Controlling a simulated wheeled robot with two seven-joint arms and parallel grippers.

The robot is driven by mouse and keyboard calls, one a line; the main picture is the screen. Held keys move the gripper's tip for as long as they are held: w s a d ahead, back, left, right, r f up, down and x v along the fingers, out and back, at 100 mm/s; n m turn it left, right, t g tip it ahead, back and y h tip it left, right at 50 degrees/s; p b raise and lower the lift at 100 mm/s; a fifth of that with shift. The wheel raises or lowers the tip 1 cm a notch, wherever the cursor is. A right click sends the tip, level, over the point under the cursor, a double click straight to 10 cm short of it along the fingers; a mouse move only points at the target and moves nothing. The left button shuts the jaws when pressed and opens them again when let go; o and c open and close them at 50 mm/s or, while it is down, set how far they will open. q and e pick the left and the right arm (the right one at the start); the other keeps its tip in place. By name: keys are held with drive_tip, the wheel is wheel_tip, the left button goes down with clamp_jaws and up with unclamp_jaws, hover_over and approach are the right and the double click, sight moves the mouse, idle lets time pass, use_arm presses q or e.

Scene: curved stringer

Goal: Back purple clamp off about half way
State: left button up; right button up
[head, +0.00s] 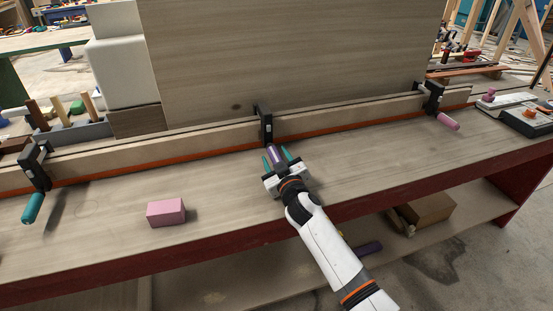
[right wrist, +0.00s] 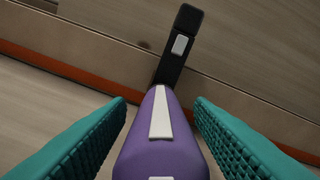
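The purple clamp has a black bar (head: 265,122) set over the long wooden strip at mid-bench, and a purple handle (head: 276,154) pointing toward me. In the right wrist view the purple handle (right wrist: 162,145), with a pale stripe, lies between the teal fingers, and its black bar (right wrist: 178,48) rises beyond. My right gripper (head: 277,157) is open around the handle, one finger on each side. In the right wrist view (right wrist: 160,112) gaps show between the handle and both fingertips. The clamp's screw is hidden. My left gripper is not in view.
A teal-handled clamp (head: 32,207) sits at the left of the strip and a pink-handled clamp (head: 447,121) at the right. A pink block (head: 166,212) lies on the bench left of my right gripper. A tall wooden panel (head: 290,55) stands behind the strip.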

drive_tip(key=p+v, duration=0.1)
drive_tip(key=v, duration=1.1)
